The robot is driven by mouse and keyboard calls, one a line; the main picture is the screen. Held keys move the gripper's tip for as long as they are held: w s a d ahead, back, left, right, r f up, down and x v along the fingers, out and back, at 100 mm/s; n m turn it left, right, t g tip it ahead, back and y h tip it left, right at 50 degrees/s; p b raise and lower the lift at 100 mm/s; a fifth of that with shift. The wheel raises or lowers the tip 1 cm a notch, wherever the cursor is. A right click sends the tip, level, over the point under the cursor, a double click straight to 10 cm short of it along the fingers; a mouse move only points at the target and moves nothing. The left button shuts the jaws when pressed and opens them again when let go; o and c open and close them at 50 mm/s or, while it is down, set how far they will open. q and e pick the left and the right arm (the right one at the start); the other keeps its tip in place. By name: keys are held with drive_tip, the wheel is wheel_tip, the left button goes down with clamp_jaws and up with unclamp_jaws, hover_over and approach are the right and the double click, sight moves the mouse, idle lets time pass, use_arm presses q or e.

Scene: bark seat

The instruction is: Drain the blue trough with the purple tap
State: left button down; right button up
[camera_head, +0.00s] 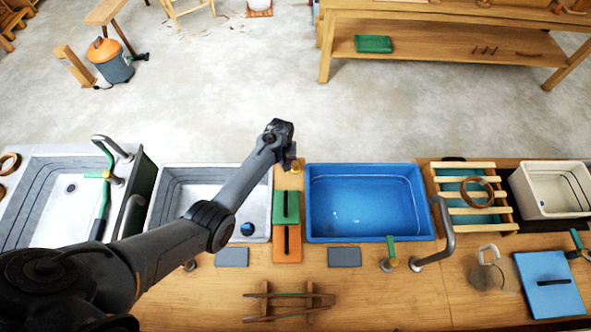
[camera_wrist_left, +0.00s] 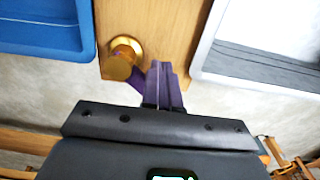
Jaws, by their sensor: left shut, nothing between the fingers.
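The blue trough (camera_head: 370,239) is set in the wooden bench and holds clear water. Its corner is at the upper left of the left wrist view (camera_wrist_left: 45,38). The purple tap's brass body (camera_wrist_left: 122,60) stands on the wood at the trough's far left corner, and its purple lever (camera_wrist_left: 137,78) shows beside my fingers. My left gripper (camera_wrist_left: 164,85) is shut with nothing held. Its fingers are close against or over the lever; I cannot tell if they touch. In the head view my left gripper (camera_head: 288,162) hides most of the tap. My right gripper is not in view.
A grey trough (camera_head: 260,180) lies left of the tap, partly under my arm. Green and orange blocks (camera_head: 286,205) sit between the troughs. A green-handled tap (camera_head: 389,262) and a curved spout (camera_head: 445,235) stand in front of the blue trough. A slatted rack (camera_head: 470,224) is at right.

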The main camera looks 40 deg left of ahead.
use_arm(q)
drive_tip(key=shift+w+a+f+b, duration=0.1)
drive_tip(key=shift+w+a+b, duration=0.4)
drive_tip(key=shift+w+b, duration=0.35)
drive_tip(key=shift+r+p, duration=0.6)
drive_tip(key=shift+p, duration=0.15)
wheel_tip(320, 180, up, 3)
drive_tip(key=p, duration=0.3)
drive_tip(key=shift+r+p, duration=0.1)
drive_tip(key=shift+p, duration=0.25)
drive_tip(key=shift+d, duration=0.1)
drive_tip(key=shift+w+b, duration=0.1)
drive_tip(key=shift+b, duration=0.2)
drive_tip(key=w+b, duration=0.1)
drive_tip(key=b, duration=0.1)
drive_tip(key=w+d+b, duration=0.1)
drive_tip(key=w+b, duration=0.1)
drive_tip(key=w+d+b, duration=0.1)
drive_tip(key=w+b, duration=0.1)
drive_tip(key=shift+w+f, duration=0.2)
drive_tip(key=shift+f, duration=0.15)
drive_tip(key=shift+w+d+r+b, duration=0.3)
drive_tip(key=shift+w+b, duration=0.25)
drive_tip(key=shift+b, duration=0.25)
